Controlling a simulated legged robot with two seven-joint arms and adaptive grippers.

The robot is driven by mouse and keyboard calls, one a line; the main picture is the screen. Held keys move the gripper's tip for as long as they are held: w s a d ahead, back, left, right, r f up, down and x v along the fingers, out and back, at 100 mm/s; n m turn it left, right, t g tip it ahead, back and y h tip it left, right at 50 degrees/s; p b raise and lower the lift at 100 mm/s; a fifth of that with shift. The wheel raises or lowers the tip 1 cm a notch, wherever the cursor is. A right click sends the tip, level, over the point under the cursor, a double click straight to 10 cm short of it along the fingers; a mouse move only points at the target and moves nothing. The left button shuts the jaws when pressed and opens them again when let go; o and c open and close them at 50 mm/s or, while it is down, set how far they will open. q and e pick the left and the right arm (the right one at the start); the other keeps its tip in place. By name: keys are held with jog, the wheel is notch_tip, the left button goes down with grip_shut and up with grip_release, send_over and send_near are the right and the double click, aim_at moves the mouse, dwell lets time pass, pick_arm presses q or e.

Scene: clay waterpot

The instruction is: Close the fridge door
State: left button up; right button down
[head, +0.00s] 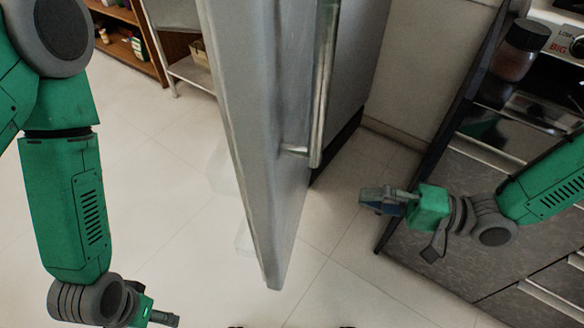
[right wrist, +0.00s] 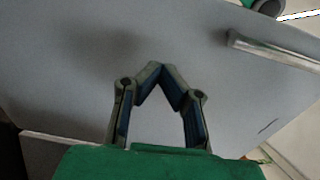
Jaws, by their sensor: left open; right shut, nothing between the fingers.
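The grey fridge door (head: 262,110) stands open in the middle of the head view, seen nearly edge-on. Its long bar handle (head: 321,85) is on the face toward the right. A grey fridge body panel (head: 352,60) shows behind it. My right gripper (head: 368,200) is to the right of the door, apart from it in the head view. In the right wrist view its fingertips (right wrist: 160,68) meet with nothing between them, in front of the grey door face (right wrist: 70,70). The handle (right wrist: 275,52) is at upper right there. My left gripper (head: 168,318) is open at the bottom left, left of the door, partly cut off.
A dark counter with drawers (head: 440,200) stands on the right, close to my right arm, with a brown jar (head: 518,50) on it. A wooden shelf (head: 125,40) is at the back left. The pale tiled floor (head: 170,190) left of the door is clear.

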jog(key=b, duration=0.3)
send_near(286, 180)
jog(key=x, duration=0.7)
jog(key=shift+f, duration=0.1)
jog(key=shift+w+a, duration=0.15)
jog(key=shift+a, duration=0.15)
jog(key=shift+a, duration=0.35)
